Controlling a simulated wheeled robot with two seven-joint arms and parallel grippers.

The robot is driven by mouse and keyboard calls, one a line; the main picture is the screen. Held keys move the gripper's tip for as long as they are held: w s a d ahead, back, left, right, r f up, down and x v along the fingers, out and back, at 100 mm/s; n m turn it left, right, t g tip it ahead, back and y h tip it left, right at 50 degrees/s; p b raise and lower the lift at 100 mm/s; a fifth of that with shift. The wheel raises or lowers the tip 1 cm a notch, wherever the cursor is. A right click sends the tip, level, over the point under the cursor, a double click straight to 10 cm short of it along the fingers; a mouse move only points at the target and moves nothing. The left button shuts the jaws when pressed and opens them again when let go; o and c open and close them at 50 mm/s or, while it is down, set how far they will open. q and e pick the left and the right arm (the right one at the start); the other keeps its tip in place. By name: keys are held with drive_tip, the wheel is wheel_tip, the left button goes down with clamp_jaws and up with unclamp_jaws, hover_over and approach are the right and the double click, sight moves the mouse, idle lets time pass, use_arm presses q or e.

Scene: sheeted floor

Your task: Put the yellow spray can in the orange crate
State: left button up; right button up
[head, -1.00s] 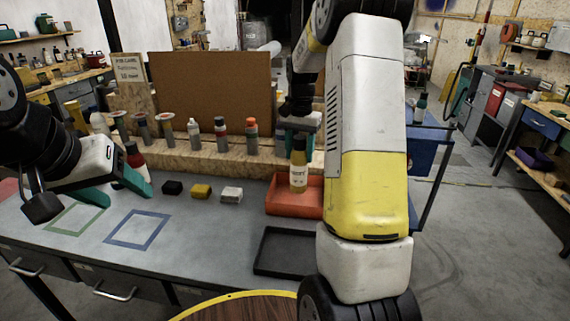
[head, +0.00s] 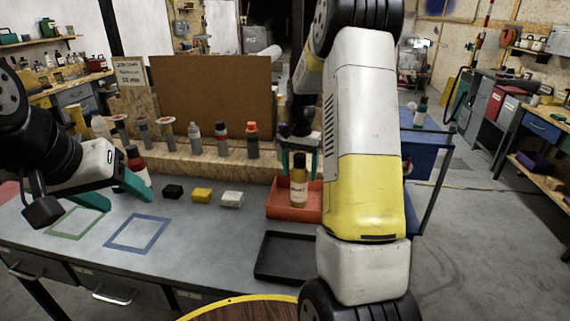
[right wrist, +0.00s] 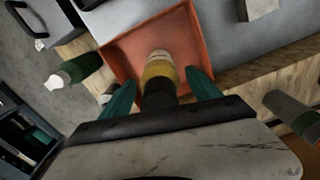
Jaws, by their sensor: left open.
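The yellow spray can (head: 299,180), with a dark top and a pale label, stands upright in the orange crate (head: 278,210). My right gripper (head: 299,160) is around its upper part, with a finger apart on each side. The right wrist view shows the can (right wrist: 158,70) over the crate floor (right wrist: 122,62), between the spread teal fingers of the right gripper (right wrist: 160,87). The can's dark top is nearest that camera. My left gripper (head: 130,203) is open and empty over the left part of the bench.
A black tray (head: 262,272) lies in front of the crate. Black (head: 173,191), yellow (head: 202,195) and white (head: 231,199) blocks lie to its left. Several bottles stand on the wooden ledge (head: 215,163) behind. A red bottle (head: 136,163) stands beside my left gripper.

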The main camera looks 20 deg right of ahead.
wheel_tip(320, 180, up, 12)
drive_tip(key=shift+r, duration=0.15)
drive_tip(key=s+a+r+n+t, duration=0.2)
drive_tip(key=s+a, duration=0.2)
drive_tip(key=s, duration=0.5)
drive_tip(key=s+a+r+n+t+y, duration=0.1)
drive_tip(key=s+a+n+t, duration=0.1)
drive_tip(key=s, duration=0.7)
drive_tip(key=s+a+r+n+t+y, duration=0.1)
drive_tip(key=s+a+r+n+t, duration=0.1)
drive_tip(key=s+a+n, duration=0.2)
drive_tip(key=s+a, duration=0.2)
drive_tip(key=s, duration=0.2)
drive_tip(key=shift+s+r, duration=0.3)
drive_tip(key=shift+s, duration=0.1)
